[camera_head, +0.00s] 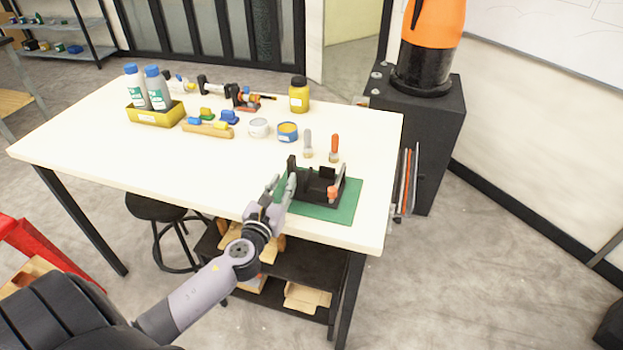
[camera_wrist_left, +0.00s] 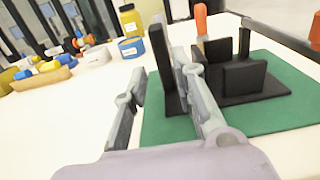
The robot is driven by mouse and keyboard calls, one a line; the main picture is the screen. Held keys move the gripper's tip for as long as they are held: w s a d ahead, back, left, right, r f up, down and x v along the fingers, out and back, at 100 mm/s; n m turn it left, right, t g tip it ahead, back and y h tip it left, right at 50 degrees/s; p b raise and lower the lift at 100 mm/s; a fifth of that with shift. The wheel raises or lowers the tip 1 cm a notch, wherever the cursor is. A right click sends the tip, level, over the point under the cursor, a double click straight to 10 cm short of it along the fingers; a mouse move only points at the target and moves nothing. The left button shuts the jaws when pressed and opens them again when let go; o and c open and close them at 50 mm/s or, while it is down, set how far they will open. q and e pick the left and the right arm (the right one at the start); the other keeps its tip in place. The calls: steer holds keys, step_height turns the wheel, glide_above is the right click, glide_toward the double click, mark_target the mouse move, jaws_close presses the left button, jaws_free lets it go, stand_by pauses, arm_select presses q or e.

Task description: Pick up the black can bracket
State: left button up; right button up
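The black can bracket (camera_head: 318,190) sits on a green mat (camera_head: 345,208) near the front right corner of the table. It has a flat base and upright plates. My left gripper (camera_head: 282,187) is at the bracket's left end. In the left wrist view, the bracket's tall end plate (camera_wrist_left: 166,70) stands between the two open fingers (camera_wrist_left: 158,78). The right finger is close beside the plate, and a gap shows on the left finger's side. I cannot tell whether the right finger touches it. My right gripper is not in view.
A blue-and-yellow tin (camera_head: 287,132), a white tin (camera_head: 259,128) and a yellow jar (camera_head: 299,95) stand farther back. A yellow tray (camera_head: 157,117) holds bottles at back left. The table's front left is clear.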

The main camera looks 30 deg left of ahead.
mark_target(292, 170)
arm_select(q)
steer(key=x, duration=0.6)
steer(key=shift+w+d+f+p, duration=0.15)
steer(key=shift+w+d+p, duration=0.05)
steer(key=shift+w+p, duration=0.15)
steer(key=shift+s, duration=0.1)
jaws_close()
